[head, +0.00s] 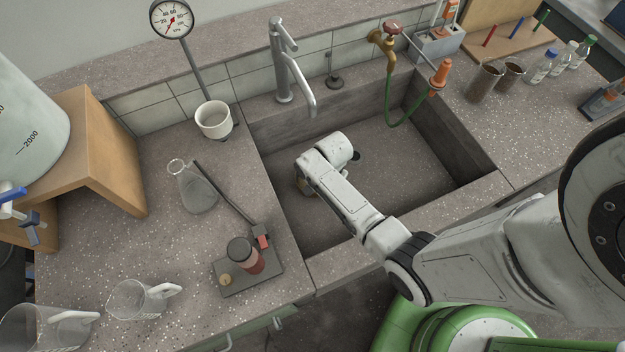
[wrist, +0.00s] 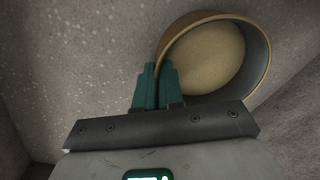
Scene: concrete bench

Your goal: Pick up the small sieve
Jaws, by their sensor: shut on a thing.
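The small sieve (wrist: 205,57) shows in the wrist view as a round, tan, shallow pan with a brownish-yellow wall and a pale mesh-like bottom. My gripper (wrist: 157,72) has two teal fingers, and they are shut on the left side of the sieve's rim. In the head view my wrist reaches down into the sink and hides the fingers and most of the sieve. Only a thin yellowish sliver, likely the sieve, shows beside my wrist. I cannot tell whether the sieve touches the sink floor.
The sink (head: 400,180) has dark walls around my wrist. A faucet (head: 288,75) and a brass tap (head: 388,45) with a green hose stand at its back.

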